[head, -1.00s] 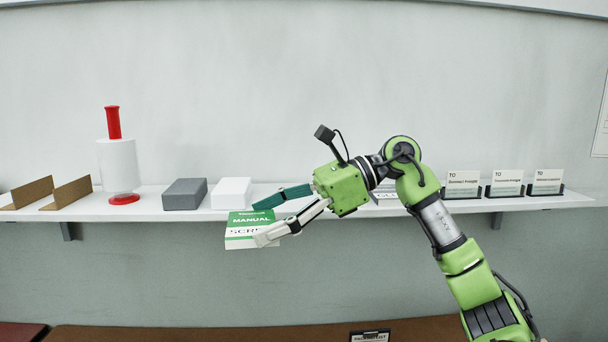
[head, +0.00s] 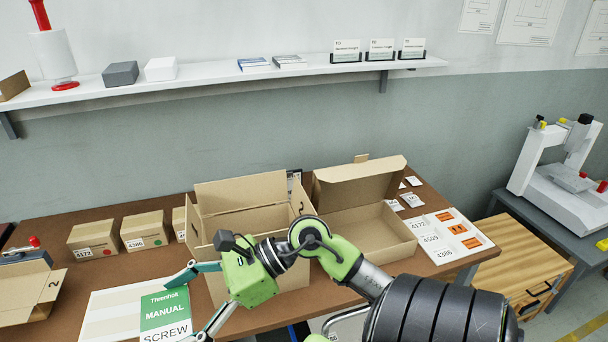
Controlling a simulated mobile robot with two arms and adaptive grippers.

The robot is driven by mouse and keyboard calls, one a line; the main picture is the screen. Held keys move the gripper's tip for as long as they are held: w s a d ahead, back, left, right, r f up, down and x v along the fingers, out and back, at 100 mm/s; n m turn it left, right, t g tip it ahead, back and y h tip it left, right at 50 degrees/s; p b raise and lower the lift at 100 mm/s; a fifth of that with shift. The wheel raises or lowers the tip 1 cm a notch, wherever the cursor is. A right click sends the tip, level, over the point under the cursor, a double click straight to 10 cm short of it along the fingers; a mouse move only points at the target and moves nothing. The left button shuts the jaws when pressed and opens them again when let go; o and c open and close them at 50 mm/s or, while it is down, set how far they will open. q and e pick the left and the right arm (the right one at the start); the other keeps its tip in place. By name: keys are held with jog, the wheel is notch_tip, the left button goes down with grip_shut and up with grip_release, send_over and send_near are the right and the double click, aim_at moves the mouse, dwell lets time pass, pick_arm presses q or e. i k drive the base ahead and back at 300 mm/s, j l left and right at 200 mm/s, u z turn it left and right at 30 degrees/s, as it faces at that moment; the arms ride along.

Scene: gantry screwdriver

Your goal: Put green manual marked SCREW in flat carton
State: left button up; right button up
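The green and white manual marked SCREW (head: 165,312) is at the lower left of the head view, its bottom cut off by the frame edge. My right gripper (head: 184,308) has one finger at its upper side and one at its lower right, and holds it above the table's left part. The flat carton (head: 395,236) stands open on the table to the right, its lid raised at the back. Its visible inside looks empty; its front left is partly hidden by my arm. My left gripper is not in view.
A taller open carton (head: 215,226) stands left of the flat carton. Small labelled boxes (head: 145,231) line the table's left. A number sheet (head: 450,236) lies at right. A white sheet (head: 103,312) lies under the manual. The shelf (head: 215,80) runs above.

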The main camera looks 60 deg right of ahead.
aim_at(372, 239)
jog(key=z, duration=1.3)
jog(key=i+j+z, duration=0.15)
jog(key=z, duration=0.3)
jog(key=i+j+z, duration=0.15)
jog(key=z, duration=0.25)
jog(key=i+j+z, duration=0.1)
jog(key=j+z, duration=0.2)
jog(key=z, duration=0.15)
jog(key=i+j, duration=0.1)
jog(key=j, duration=0.2)
jog(key=i+j, duration=0.1)
jog(key=j, duration=0.2)
